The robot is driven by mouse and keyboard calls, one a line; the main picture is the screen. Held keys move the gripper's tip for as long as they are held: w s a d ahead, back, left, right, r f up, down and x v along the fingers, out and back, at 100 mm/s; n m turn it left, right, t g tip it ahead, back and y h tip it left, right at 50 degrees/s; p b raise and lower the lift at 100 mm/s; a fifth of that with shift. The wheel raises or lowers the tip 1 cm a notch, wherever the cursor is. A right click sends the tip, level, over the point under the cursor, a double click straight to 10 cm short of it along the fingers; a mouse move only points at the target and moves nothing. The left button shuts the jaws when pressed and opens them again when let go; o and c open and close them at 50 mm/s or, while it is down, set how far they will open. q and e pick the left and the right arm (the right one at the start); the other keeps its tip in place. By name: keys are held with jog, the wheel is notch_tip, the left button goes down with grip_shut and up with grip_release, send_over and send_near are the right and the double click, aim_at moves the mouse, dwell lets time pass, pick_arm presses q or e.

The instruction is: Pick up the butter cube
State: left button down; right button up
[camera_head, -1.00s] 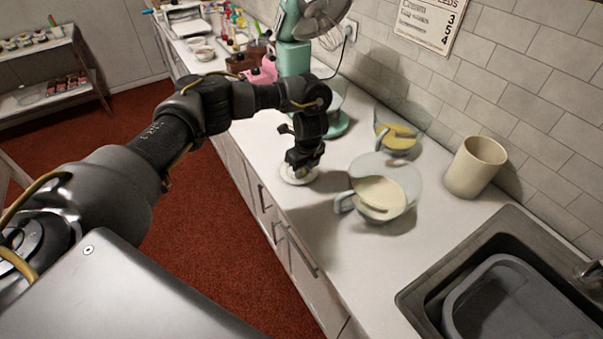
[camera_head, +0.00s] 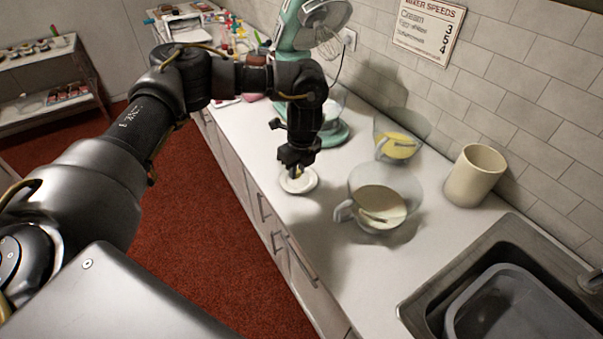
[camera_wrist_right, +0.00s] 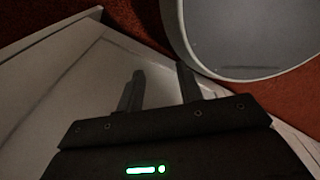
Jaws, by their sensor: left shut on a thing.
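My left gripper (camera_head: 296,168) reaches down over a small white plate (camera_head: 312,184) on the counter, at the middle of the head view. It is shut on the butter cube (camera_head: 296,173), a small yellowish piece mostly hidden by the fingers. The cube is over the plate; I cannot tell whether it still touches it. My right gripper (camera_wrist_right: 160,72) is open and empty in the right wrist view, its two dark fingers apart.
A glass jug of cream (camera_head: 380,203) stands close right of the plate, with a bowl of yellow mix (camera_head: 398,147) behind. A teal stand mixer (camera_head: 292,35), a beige cup (camera_head: 475,176) and a sink (camera_head: 425,305) also stand along the counter.

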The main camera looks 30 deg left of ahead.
pick_arm(q)
jog(key=s+r+b, duration=0.2)
jog(key=s+r, duration=0.4)
jog(key=s, duration=0.5)
